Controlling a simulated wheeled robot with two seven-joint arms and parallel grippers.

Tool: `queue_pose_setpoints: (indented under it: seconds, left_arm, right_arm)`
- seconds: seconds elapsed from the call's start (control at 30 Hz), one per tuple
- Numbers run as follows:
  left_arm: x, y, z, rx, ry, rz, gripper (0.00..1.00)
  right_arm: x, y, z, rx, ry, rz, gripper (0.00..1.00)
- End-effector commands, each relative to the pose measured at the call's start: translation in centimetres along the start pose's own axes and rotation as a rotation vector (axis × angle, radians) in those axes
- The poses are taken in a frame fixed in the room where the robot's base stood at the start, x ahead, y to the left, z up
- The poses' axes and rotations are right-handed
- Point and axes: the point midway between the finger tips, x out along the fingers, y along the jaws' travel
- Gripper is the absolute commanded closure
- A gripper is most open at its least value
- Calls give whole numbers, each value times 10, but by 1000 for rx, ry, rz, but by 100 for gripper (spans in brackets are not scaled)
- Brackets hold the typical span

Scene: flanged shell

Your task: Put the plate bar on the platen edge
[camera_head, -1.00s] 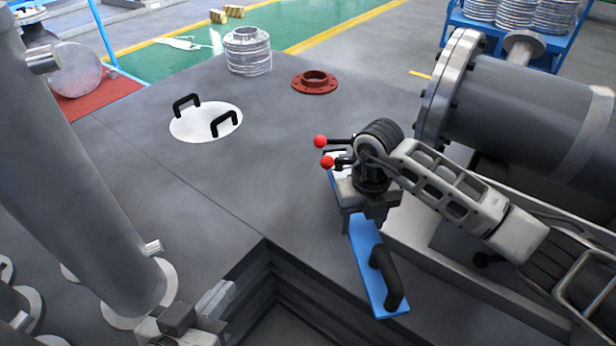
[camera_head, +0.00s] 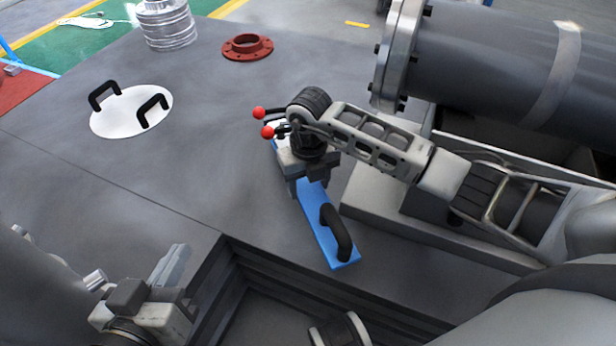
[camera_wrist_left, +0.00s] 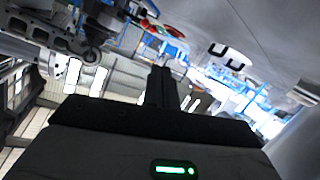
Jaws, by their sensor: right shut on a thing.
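The plate bar, a long blue bar (camera_head: 317,218) with a black handle at its near end, shows in the head view right of centre. My right gripper (camera_head: 300,182) is shut on it nearer its far end; the grip hides the part inside the jaws. The bar points toward the edge of the grey platen (camera_head: 225,190), close to the corner of a stepped opening. I cannot tell whether it touches the surface. My left gripper (camera_head: 176,268) is empty at the lower left, left of the opening. Its fingers (camera_wrist_left: 161,87) look together in the left wrist view.
A white disc (camera_head: 120,120) with two black handles, a red flange (camera_head: 247,47) and a silvery ribbed cylinder (camera_head: 166,25) stand on the platen. A large grey flanged shell (camera_head: 480,60) lies at the right beside my right arm. The platen's middle is clear.

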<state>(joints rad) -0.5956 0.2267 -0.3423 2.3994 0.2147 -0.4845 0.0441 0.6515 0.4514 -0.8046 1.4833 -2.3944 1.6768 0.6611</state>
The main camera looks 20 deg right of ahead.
Motion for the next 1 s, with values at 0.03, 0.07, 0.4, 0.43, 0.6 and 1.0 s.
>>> queue_pose_setpoints:
  seconds: [0.03, 0.07, 0.4, 0.43, 0.6, 1.0]
  left_arm:
    - [1, 0, 1, -6, 6, 4, 100]
    - [1, 0, 1, -11, 10, 6, 100]
    - [3, 4, -2, -66, 43, 38, 100]
    - [3, 4, -3, -66, 43, 38, 100]
    - [3, 5, -5, -66, 48, 38, 100]
    - [2, 6, -9, -63, 52, 35, 100]
  right_arm:
    - [4, 1, 3, 0, -10, 5, 100]
    - [8, 1, 2, 0, -9, 5, 100]
    - [40, 1, 3, -1, -12, 4, 100]
    - [40, 1, 3, -1, -12, 4, 100]
    - [44, 0, -1, -1, 3, -1, 32]
    - [37, 0, 0, -1, 0, 0, 24]
